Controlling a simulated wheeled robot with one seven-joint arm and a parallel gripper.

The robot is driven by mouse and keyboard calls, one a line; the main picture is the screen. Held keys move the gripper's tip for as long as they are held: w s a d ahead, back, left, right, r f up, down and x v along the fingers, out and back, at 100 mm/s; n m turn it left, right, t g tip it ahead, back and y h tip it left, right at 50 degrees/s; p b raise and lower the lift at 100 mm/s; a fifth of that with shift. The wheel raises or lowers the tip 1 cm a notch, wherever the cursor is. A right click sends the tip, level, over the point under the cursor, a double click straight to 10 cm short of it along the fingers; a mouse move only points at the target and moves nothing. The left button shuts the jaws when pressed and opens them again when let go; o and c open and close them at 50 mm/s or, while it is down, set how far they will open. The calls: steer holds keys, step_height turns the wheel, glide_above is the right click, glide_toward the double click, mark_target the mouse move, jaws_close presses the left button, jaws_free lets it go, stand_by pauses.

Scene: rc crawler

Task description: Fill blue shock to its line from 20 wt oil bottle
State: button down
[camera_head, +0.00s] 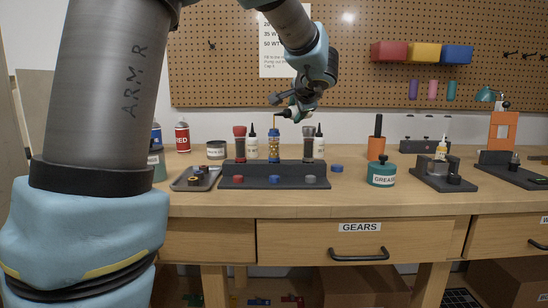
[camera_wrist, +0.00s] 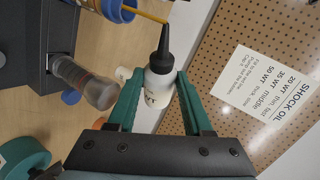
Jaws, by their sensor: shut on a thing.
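My gripper (camera_wrist: 155,92) is shut on a white oil bottle (camera_wrist: 158,88) with a black nozzle, held tipped on its side. I cannot read its label. A thin yellow stream (camera_wrist: 152,17) runs from the nozzle into the open top of the blue shock (camera_wrist: 118,10). In the head view the blue shock (camera_head: 273,150) stands upright in the middle of the dark stand (camera_head: 225,183), with yellowish oil showing inside. The oil level against its line is too small to tell. My gripper (camera_head: 286,112) is above and slightly right of it there.
A red shock (camera_head: 240,145) and a grey shock (camera_head: 308,145) flank it, with white bottles (camera_head: 253,147) (camera_head: 319,145) close behind. A shock oil sheet (camera_wrist: 265,92) hangs on the pegboard.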

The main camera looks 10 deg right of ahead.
steer(key=shift+f+m+g+y+p, duration=0.55)
steer(key=shift+m+y+p, duration=0.2)
steer(key=shift+p, duration=1.65)
steer(key=shift+f+b, duration=0.25)
steer(key=shift+b, duration=0.05)
steer(key=shift+r+p, duration=0.2)
steer(key=shift+p, duration=0.2)
steer(key=shift+m+g+y+p, duration=0.25)
steer(key=shift+m+y+p, duration=0.1)
steer(key=shift+p, duration=0.6)
steer(key=p, duration=0.3)
steer(key=shift+f+m+y, duration=0.2)
steer(key=shift+m+y, duration=0.2)
steer(key=shift+a+f+g, duration=0.1)
steer(key=shift+f+g, duration=0.1)
steer(key=shift+g, duration=0.1)
steer(key=shift+r+p, duration=0.1)
steer(key=shift+p, duration=0.25)
